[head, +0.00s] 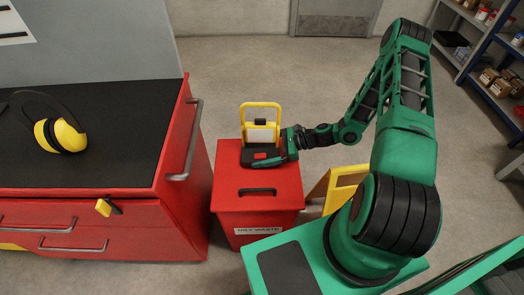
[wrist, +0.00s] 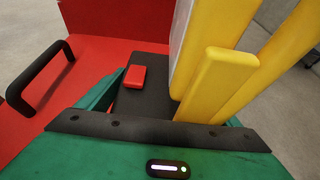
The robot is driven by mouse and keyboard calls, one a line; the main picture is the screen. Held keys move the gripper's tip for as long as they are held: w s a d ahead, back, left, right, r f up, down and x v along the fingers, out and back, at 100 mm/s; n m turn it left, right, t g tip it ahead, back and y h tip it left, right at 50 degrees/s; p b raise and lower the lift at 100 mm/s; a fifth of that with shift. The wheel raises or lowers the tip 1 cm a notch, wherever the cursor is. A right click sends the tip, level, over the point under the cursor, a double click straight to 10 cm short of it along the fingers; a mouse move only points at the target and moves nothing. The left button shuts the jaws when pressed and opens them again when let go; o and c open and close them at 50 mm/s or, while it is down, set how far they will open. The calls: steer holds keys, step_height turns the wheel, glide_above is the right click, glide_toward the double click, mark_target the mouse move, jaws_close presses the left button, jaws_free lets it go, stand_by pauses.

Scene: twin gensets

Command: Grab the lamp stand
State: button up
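The lamp stand is a yellow frame (head: 261,112) with a pale lamp panel and a black base with a red block on it. It stands upright on the lid of a red bin (head: 258,205). My gripper (head: 280,154) is low at the stand's right side, close to the base. In the wrist view, the yellow frame (wrist: 215,88) rises just ahead of my palm, and the red block (wrist: 135,77) sits on the black base. One green finger shows left of the base. The other is mostly hidden by the yellow bar. The fingers look spread, and contact is unclear.
A red cabinet (head: 110,235) with a black top is on the left, its handle near the bin. Yellow ear defenders (head: 62,135) lie on it. A yellow floor sign (head: 340,185) stands right of the bin. Shelves (head: 490,75) are far right. Floor behind the bin is clear.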

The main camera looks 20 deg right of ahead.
steer(key=shift+a+r, duration=0.1)
steer(key=c, duration=0.3)
steer(key=shift+r, duration=0.1)
